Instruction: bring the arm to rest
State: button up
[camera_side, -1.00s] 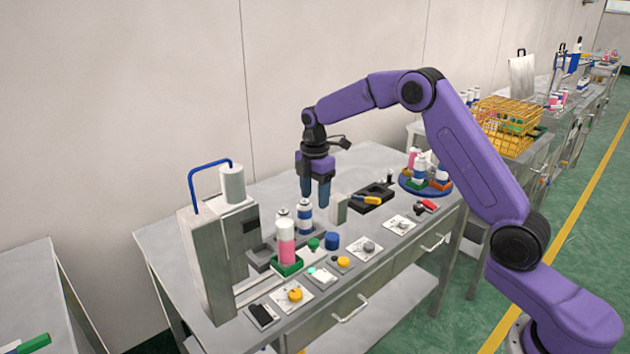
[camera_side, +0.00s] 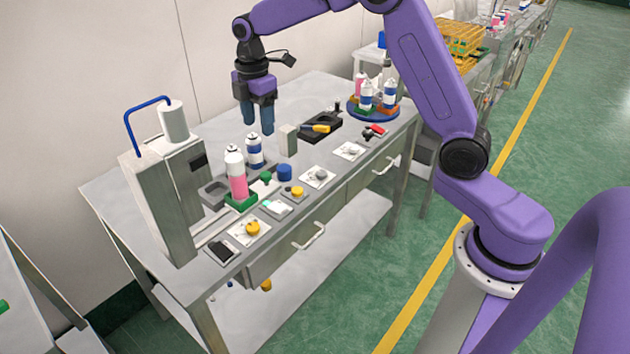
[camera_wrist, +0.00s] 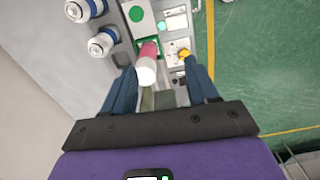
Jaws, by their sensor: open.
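My gripper (camera_side: 257,120) hangs above the bench, fingers pointing down, over the area behind the cans. It is open and empty. In the wrist view my gripper (camera_wrist: 165,92) shows its two blue fingers apart, with a pink can (camera_wrist: 149,68) with a white top seen between them, lower down. In the side view the pink can (camera_side: 238,185) stands upright in a green holder (camera_side: 241,202) beside the crimping press (camera_side: 165,190). Blue-and-white cans (camera_side: 255,152) stand just behind it, apart from the fingers.
A grey block (camera_side: 288,139) and a black tray (camera_side: 319,127) with a yellow-handled tool lie to the right of my gripper. A blue turntable (camera_side: 372,110) with several cans stands at the bench's far right. Small cards with caps line the front edge.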

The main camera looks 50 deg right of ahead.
jog(key=s+a+r+m, duration=0.1)
jog(key=s+a, duration=0.2)
jog(key=s, duration=0.6)
jog(key=s+a+r+m, duration=0.1)
jog(key=s+a+r, duration=0.15)
jog(key=s, duration=0.65)
jog(key=s+d+f+m, duration=0.1)
jog(key=s+d, duration=0.1)
jog(key=s, duration=0.8)
jog(key=s+d+f+m, duration=0.1)
jog(key=s+d+f, duration=0.1)
jog(key=s, duration=0.8)
jog(key=shift+s+d+m, duration=0.15)
jog(key=shift+d+m, duration=0.15)
jog(key=shift+d, duration=0.2)
